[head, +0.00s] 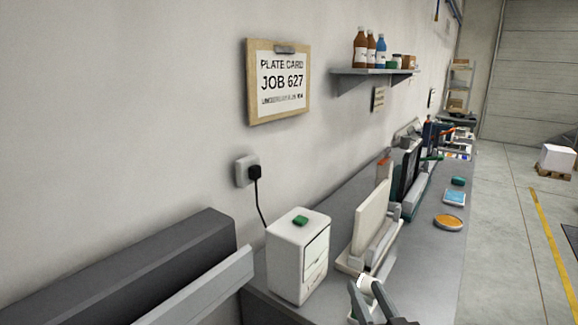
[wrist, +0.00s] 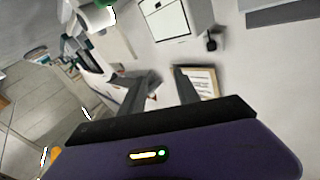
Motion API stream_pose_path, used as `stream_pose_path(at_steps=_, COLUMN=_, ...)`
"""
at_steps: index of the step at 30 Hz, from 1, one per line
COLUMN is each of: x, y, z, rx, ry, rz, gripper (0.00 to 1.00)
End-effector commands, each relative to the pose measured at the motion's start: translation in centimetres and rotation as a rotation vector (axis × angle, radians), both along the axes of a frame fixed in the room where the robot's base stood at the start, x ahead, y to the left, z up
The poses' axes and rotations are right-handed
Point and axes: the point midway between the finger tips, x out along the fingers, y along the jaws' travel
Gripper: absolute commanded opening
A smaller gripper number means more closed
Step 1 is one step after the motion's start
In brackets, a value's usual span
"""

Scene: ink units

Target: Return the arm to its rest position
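My gripper (head: 367,290) shows at the bottom of the head view, its two dark grey fingers raised in front of the bench. In the wrist view my gripper (wrist: 166,72) has its fingers apart, with nothing visible between them. The rest of my arm is below the head view's edge. A white box-shaped unit (head: 285,262) with a green item (head: 300,220) on top stands on the bench (head: 430,265), left of my gripper. A cream panel on a stand (head: 371,212) stands behind my gripper.
A small white roll-like item (head: 364,282) shows just behind my fingers; contact cannot be told. An orange round dish (head: 448,222) and a blue item (head: 454,197) lie along the bench's right side. A shelf (head: 375,73) with bottles is on the wall. The floor (head: 510,240) to the right is open.

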Motion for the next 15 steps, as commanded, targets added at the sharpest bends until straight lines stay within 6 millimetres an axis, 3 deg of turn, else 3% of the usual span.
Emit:
stream_pose_path(at_steps=1, x=-2.1, y=-0.2, z=-1.0, rx=0.021, ry=-0.005, rz=-0.027, gripper=0.38)
stream_pose_path(at_steps=6, x=-8.5, y=-1.6, z=-2.8, rx=0.056, ry=-0.034, rz=-0.117, gripper=0.38)
stream_pose_path(at_steps=15, x=-20.4, y=-3.6, z=-4.8, rx=0.028, ry=-0.033, rz=-0.223, gripper=0.38)
